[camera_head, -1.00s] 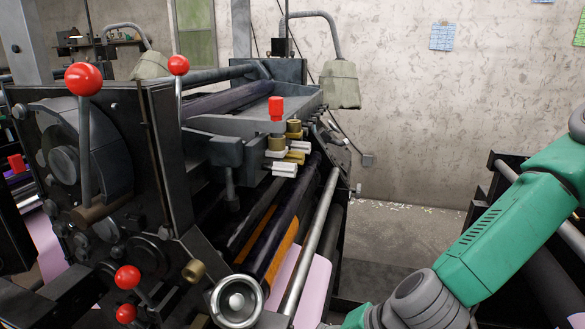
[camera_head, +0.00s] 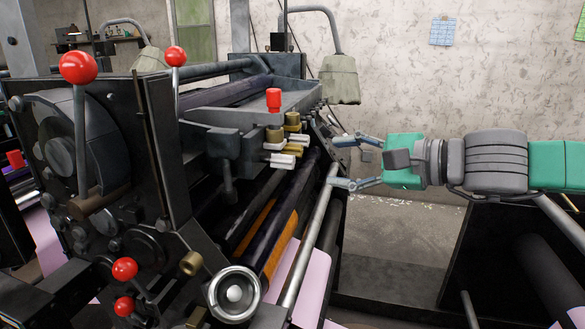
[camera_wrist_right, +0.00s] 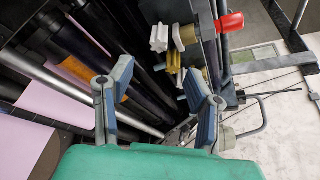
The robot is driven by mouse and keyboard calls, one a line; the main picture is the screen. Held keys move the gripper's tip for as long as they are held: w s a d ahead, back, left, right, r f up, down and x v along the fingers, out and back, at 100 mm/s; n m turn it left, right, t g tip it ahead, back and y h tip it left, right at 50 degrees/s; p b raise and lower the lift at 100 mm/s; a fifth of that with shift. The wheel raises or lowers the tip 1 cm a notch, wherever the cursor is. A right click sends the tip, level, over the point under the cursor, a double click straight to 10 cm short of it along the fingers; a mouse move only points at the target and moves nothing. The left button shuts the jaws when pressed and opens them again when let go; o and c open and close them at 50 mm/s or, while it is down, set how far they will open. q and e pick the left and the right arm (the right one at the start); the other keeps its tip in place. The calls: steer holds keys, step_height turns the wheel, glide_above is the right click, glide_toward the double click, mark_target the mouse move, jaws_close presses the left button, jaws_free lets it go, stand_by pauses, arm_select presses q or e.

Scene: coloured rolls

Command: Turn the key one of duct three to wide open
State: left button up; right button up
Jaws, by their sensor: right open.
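A cluster of small winged keys, white (camera_head: 279,160) and brass-yellow (camera_head: 293,149), sits on the end of the grey ink duct (camera_head: 235,118), below a red-capped post (camera_head: 273,100). I cannot tell which key is key one or whether this is duct three. In the right wrist view a white key (camera_wrist_right: 159,38) and a yellow key (camera_wrist_right: 174,62) show beyond the fingertips. My right gripper (camera_head: 333,162) is open and empty, to the right of the keys and apart from them, its fingers pointing left. It also shows in the right wrist view (camera_wrist_right: 158,72). My left gripper is out of view.
Red-knobbed levers (camera_head: 78,68) stand on the machine's near side frame. A handwheel (camera_head: 236,293) is at the front. Dark rollers and a steel bar (camera_head: 318,235) run below the keys. A lamp (camera_head: 340,82) hangs behind. Open floor (camera_head: 395,235) lies below my right gripper.

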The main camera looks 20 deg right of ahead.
mark_target(293, 162)
steer(key=b+x, duration=0.1)
steer(key=x, duration=0.9)
steer(key=shift+w+a+f, duration=0.1)
steer(key=shift+w+f, duration=0.05)
jaws_close()
